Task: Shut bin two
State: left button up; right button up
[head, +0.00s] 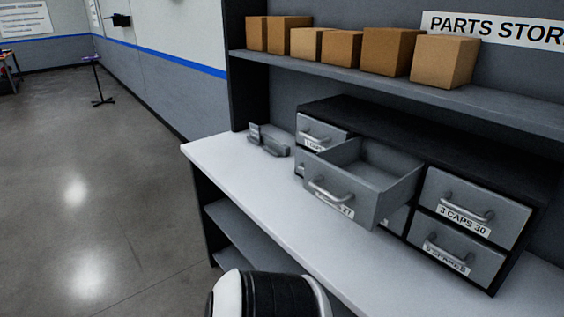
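A grey drawer, taken as bin two (340,194), is pulled well out from the top middle of a dark drawer cabinet (440,139). Its tray is open at the top and looks empty. It has a curved metal handle (330,194) on its front and a white label below, too small and slanted to read fully. The front overhangs the white worktop (240,167). Neither of my grippers is in view.
Drawers labelled 3 CAPS 30 (463,206) and 6 SPARES (454,249) are shut on the right. The top left drawer (321,132) looks shut. A small grey holder (268,140) stands left of the cabinet. Several cardboard boxes (393,51) sit on the shelf above.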

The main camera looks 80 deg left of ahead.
aim_at(361, 176)
jog(key=u, duration=2.15)
